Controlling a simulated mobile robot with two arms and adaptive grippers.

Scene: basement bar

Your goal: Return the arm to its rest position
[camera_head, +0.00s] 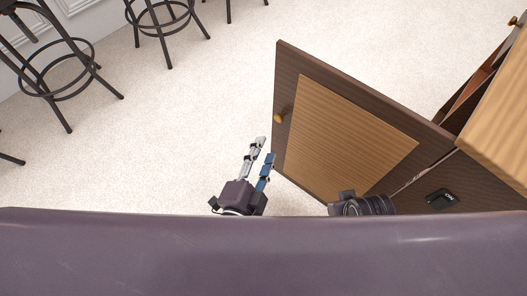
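My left gripper (259,152) is in the camera_head view near the middle, just above the purple edge of my own body. Its two long fingers point up and slightly right, with a narrow gap between them. Nothing shows between the fingers. It is beside the left edge of an open cabinet door (345,130), below the door's round knob (281,117). I cannot tell whether it touches the door. A dark part of my arm shows to the right, in front of the door's lower edge. My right gripper is not visible.
The wooden cabinet (500,125) stands at the right, its door swung open across the floor. Dark bar stools (62,75) and (160,22) stand at the top left. Pale carpet (150,130) is clear to the left of the door.

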